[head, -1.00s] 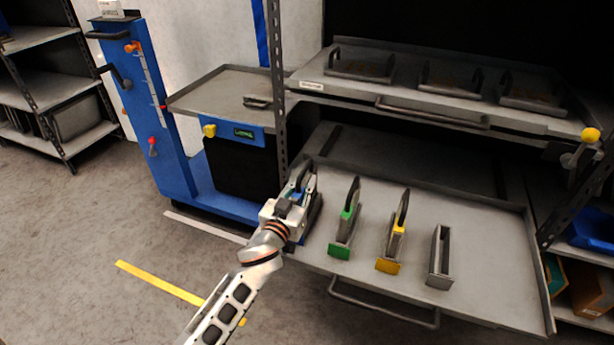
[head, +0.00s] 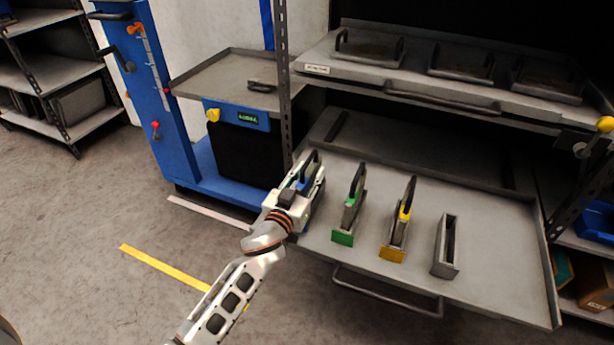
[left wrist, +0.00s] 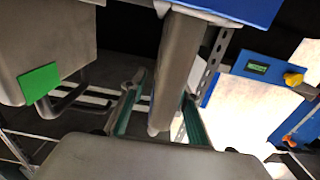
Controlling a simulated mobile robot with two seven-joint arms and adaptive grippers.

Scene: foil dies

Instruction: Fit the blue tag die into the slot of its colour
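My left gripper (head: 307,180) is at the leftmost die on the pulled-out shelf. The blue tag die (head: 304,186) shows only as a small blue patch and a dark handle loop; the gripper hides the rest. In the left wrist view, a grey bar (left wrist: 178,75) stands between my two teal-padded fingers, with a gap at the left finger, so the gripper looks open around it. A blue tag (left wrist: 240,8) is close above. How deep the die sits in its holder is hidden. My right gripper is not in view.
A green-tagged die (head: 350,204) and a yellow-tagged die (head: 400,222) stand in holders to the right. An empty grey holder (head: 446,246) is beyond them. The shelf (head: 500,265) is bare further right. A rack post (head: 283,90) rises close behind my gripper.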

